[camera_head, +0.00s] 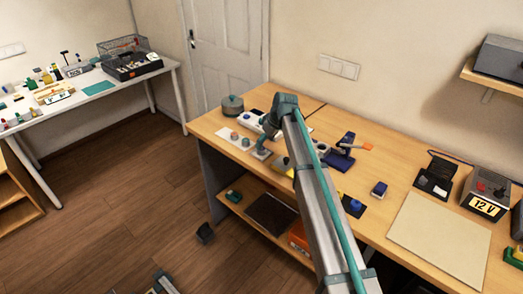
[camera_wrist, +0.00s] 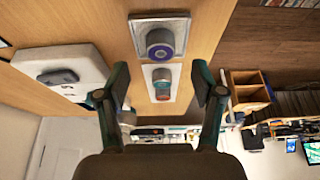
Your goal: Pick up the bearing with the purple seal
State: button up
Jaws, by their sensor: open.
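The bearing with the purple seal (camera_wrist: 160,43) is a dark grey ring with a purple face around a pale centre. It sits on a small grey plate (camera_wrist: 178,25) in the upper middle of the wrist view. My gripper (camera_wrist: 160,82) is open and empty, its two dark teal fingers on either side of the picture's middle. The bearing appears between and beyond the fingertips, apart from both. In the head view my gripper (camera_head: 264,143) hangs over the far left part of the desk, above a small plate (camera_head: 262,154); the purple seal cannot be made out there.
A white strip with a red-topped bearing (camera_wrist: 161,74) lies beside the plate. A white box (camera_wrist: 62,75) is to the left in the wrist view. In the head view, a grey round pot (camera_head: 232,105) stands at the back left, and a blue clamp-like tool (camera_head: 341,155) lies right of my arm.

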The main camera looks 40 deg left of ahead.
aim_at(261, 151)
jog(key=p+x, duration=0.2)
jog(key=x, duration=0.2)
jog(key=shift+a+f, duration=0.1)
jog(key=shift+f, duration=0.3)
jog(key=c, duration=1.2)
jog(key=shift+r, duration=0.1)
grip_shut()
jog(key=shift+r, duration=0.1)
